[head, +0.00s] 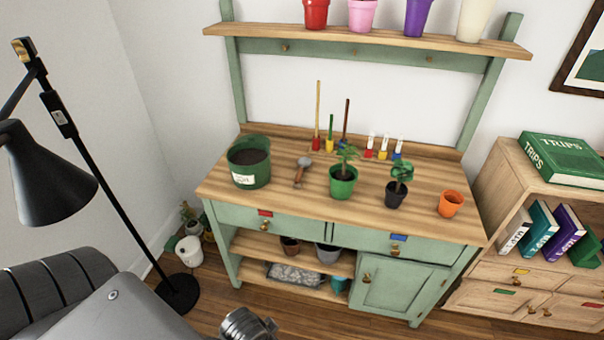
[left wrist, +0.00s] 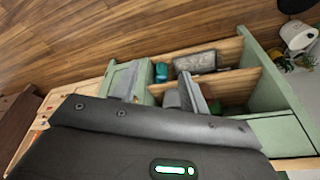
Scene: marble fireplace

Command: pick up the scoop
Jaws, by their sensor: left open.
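The scoop (head: 301,172), small with a brown handle and a grey head, lies on the wooden top of the green potting bench (head: 277,190). It lies between the large dark green soil pot (head: 249,162) and a green pot with a seedling (head: 343,182). My left gripper (left wrist: 158,92) shows in the left wrist view with its two grey fingers apart and nothing between them. It is away from the scoop, which I cannot make out in that view. My right gripper is not in view.
A dark pot with a plant (head: 396,194) and an orange pot (head: 450,204) stand right on the bench. Small coloured tools (head: 370,146) stand at the back. A shelf (head: 370,44) with pots hangs above. A black floor lamp (head: 52,175) stands left; a wooden bookcase (head: 495,200) stands right.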

